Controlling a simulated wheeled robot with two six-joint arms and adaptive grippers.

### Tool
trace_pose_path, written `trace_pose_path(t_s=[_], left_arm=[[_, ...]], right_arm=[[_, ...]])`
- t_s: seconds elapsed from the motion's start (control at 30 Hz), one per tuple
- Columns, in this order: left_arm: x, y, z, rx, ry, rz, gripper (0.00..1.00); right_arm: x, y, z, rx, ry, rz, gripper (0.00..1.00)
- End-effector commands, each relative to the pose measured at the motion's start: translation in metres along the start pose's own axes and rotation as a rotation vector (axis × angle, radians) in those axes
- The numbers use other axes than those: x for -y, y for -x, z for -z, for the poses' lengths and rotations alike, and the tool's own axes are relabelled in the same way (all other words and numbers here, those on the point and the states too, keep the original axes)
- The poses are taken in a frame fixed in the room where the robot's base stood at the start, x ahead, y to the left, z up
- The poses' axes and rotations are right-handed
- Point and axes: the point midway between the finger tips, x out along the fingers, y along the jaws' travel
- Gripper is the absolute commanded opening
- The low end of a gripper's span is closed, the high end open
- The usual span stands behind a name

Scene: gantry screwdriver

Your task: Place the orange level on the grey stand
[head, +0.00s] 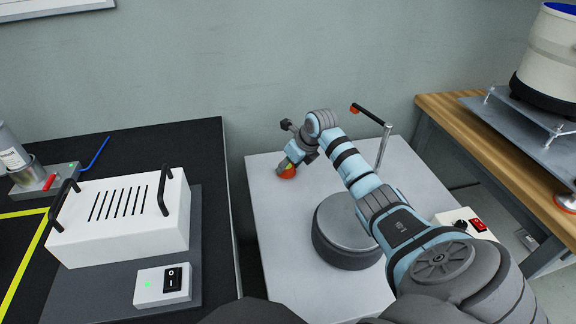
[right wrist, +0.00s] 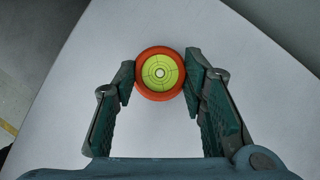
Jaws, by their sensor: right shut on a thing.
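The orange level (head: 287,172) is a small round piece near the left part of the pale table. In the right wrist view the level (right wrist: 160,74) shows an orange ring around a yellow-green bubble face. My right gripper (head: 293,160) is shut on it, a fingertip on each side. I cannot tell whether the level touches the tabletop. The grey stand (head: 345,228), a low round block, is on the same table, nearer to me and right of the level. My right arm covers part of its right side. My left gripper is not in view.
A thin metal post (head: 383,146) with a dark, orange-tipped top arm rises behind my right arm. A switch box (head: 470,222) is at the right. A white vented box (head: 118,220) stands on the black left table. The pale table (head: 285,245) is bare left of the stand.

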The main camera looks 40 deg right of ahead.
Motion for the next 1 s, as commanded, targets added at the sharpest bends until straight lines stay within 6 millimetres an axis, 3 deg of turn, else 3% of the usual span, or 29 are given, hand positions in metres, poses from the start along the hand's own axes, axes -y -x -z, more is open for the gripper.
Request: trace_pose_path(t_s=[0.07,0.4,0.43,0.53,0.87,1.0], left_arm=[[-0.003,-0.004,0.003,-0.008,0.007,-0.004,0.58],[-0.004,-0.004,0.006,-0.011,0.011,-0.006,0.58],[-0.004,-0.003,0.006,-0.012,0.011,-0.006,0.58],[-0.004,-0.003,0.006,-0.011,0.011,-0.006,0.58],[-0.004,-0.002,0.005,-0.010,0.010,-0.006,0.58],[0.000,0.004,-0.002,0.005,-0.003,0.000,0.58]], right_arm=[[0.000,-0.009,0.005,0.000,0.000,0.000,0.09],[-0.001,-0.011,0.006,0.001,0.000,0.000,0.09],[-0.001,-0.010,0.005,0.000,0.000,0.000,0.43],[-0.001,-0.010,0.005,0.000,0.000,0.000,0.58],[0.000,-0.008,0.004,0.001,0.000,0.000,0.58],[0.001,0.008,0.002,0.002,0.000,0.003,0.58]])
